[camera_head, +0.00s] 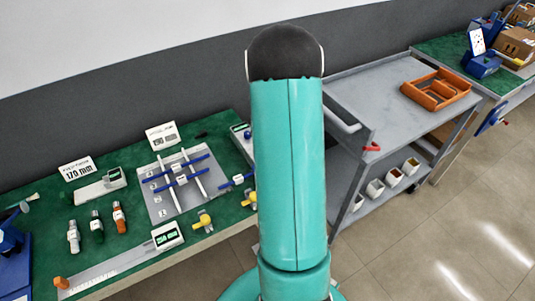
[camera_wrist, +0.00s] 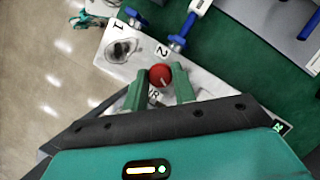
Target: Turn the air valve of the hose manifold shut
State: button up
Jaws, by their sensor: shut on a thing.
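In the wrist view, a white manifold plate (camera_wrist: 120,75) carries the printed marks 1 and 2 and a partly hidden label ending in R. A round red knob (camera_wrist: 160,75), with a pale line on its face, stands beside that label. My gripper (camera_wrist: 159,78) has its two green fingers on either side of the knob, shut on it. A grey round fitting (camera_wrist: 122,48) sits by mark 1, and a blue fitting (camera_wrist: 177,42) by mark 2. My gripper and its hold are hidden behind my arm in the head view.
A green-topped bench (camera_head: 135,220) at left holds a grey board (camera_head: 160,205) with blue and white bars, gauges and yellow fittings. A grey cart (camera_head: 390,90) with an orange tray (camera_head: 437,90) stands at right. Open floor (camera_head: 430,245) lies at the lower right.

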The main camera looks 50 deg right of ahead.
jog(key=n, duration=0.2)
jog(key=n+g+h, duration=0.1)
jog(key=n, duration=0.2)
jog(key=shift+w+g, duration=0.1)
jog(key=shift+g, duration=0.2)
dwell(0.4)
jog(key=o, duration=1)
jog(key=shift+a, duration=0.1)
jog(key=shift+r, duration=0.1)
jog(key=v, duration=1.3)
jog(key=shift+w+r, duration=0.15)
jog(key=shift+r, duration=0.2)
